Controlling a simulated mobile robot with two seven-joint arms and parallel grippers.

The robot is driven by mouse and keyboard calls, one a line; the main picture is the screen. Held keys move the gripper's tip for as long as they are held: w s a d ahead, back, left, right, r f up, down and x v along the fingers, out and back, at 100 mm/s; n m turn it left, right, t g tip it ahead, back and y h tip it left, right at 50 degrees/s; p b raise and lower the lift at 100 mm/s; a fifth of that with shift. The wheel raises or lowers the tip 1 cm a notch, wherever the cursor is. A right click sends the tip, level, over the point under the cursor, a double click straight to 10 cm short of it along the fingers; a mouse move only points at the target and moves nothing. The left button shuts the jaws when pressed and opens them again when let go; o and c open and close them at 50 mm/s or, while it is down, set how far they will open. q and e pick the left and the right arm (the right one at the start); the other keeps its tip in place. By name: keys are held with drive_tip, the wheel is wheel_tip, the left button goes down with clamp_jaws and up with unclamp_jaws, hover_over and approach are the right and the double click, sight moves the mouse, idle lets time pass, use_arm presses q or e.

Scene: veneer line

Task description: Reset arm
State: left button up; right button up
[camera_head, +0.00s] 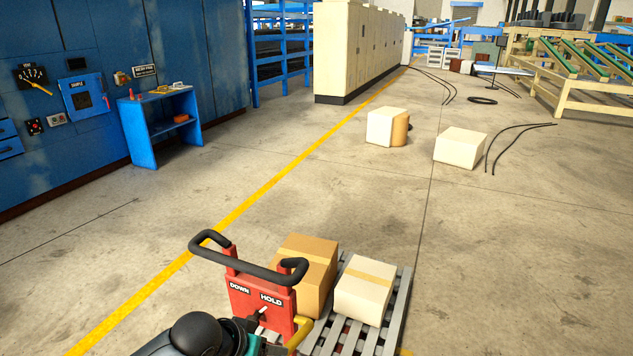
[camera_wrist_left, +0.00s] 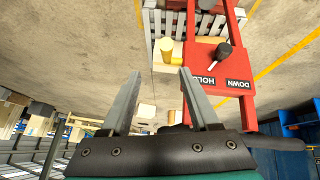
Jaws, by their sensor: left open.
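My left arm (camera_head: 200,335) comes in at the bottom of the head view, where its fingers are hard to make out. In the left wrist view my left gripper (camera_wrist_left: 160,72) is open, with nothing between its two grey fingers. A red pallet-jack head (camera_head: 262,303) with a black loop handle (camera_head: 235,262) and DOWN and HOLD labels stands close to the arm. Its red body (camera_wrist_left: 215,75) shows upside down in the wrist view, beside the right-hand finger; I cannot tell whether they touch. My right gripper is not in view.
A grey pallet (camera_head: 392,335) carries a brown box (camera_head: 308,262) and a pale box (camera_head: 364,290). Two more boxes stand on the floor, one pale (camera_head: 460,147). A blue stand (camera_head: 160,125) is by the left cabinets. Open concrete floor lies around the yellow line (camera_head: 265,188).

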use_arm(q)
drive_tip(key=s+d+m, duration=0.1)
drive_tip(key=s+d, duration=0.3)
drive_tip(key=s, duration=0.6)
drive_tip(key=s+a+n+g+y, duration=0.25)
drive_tip(key=s+a, duration=0.55)
drive_tip(key=s, duration=0.5)
wheel_tip(320, 180, down, 26)
drive_tip(key=s+m+b, duration=0.1)
drive_tip(key=s+b, duration=0.1)
drive_tip(key=b, duration=0.4)
drive_tip(key=s+a+f+g+b, duration=0.1)
drive_tip(key=s+f+b, duration=0.2)
drive_tip(key=s+f, duration=0.4)
drive_tip(key=s+a+f+g+b, duration=0.1)
drive_tip(key=s+f+b, duration=0.2)
drive_tip(key=s+f, duration=0.5)
wheel_tip(320, 180, down, 7)
drive_tip(key=shift+s+a+r+y, duration=0.2)
drive_tip(key=shift+s+a+y, duration=0.05)
drive_tip(key=shift+a+y, duration=0.2)
